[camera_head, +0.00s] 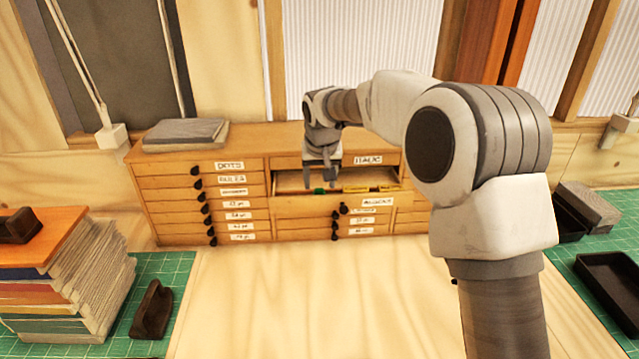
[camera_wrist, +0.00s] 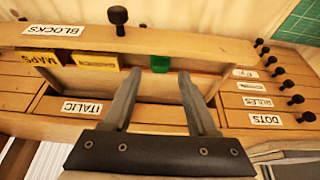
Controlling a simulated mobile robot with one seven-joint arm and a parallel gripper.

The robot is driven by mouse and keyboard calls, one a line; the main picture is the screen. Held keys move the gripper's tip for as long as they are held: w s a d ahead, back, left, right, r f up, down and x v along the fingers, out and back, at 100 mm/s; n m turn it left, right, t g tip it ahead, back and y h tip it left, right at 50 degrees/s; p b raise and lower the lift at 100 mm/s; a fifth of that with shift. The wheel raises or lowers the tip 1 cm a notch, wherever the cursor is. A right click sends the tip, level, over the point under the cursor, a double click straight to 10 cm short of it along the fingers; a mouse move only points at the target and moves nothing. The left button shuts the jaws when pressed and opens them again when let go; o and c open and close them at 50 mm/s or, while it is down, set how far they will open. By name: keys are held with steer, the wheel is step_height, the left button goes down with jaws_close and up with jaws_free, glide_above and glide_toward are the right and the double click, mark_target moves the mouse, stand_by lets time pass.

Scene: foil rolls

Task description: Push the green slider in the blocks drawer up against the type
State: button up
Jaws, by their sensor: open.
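The blocks drawer (camera_head: 340,206) is pulled out of the wooden cabinet; its BLOCKS front is upside down in the wrist view (camera_wrist: 180,42). Inside it the small green slider (camera_head: 319,190) stands against the front wall, also seen in the wrist view (camera_wrist: 160,64). The type shows as yellow labelled pieces, one (camera_wrist: 97,62) nearer the slider and one reading MAPS (camera_wrist: 42,66) farther off. A bare gap separates slider and type. My gripper (camera_wrist: 156,80) is open and points down at the drawer. The slider appears between its fingertips in the wrist view; contact cannot be told.
Shut drawers with dark knobs and labels, such as DOTS (camera_head: 229,166), are beside the open one. Grey sheets (camera_head: 185,132) lie on the cabinet. A paper stack (camera_head: 65,290) stands at left, dark trays (camera_head: 610,280) at right. The bench in front (camera_head: 300,305) is clear.

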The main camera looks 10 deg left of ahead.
mark_target(319, 194)
steer(key=shift+x, duration=1.2)
jaws_close()
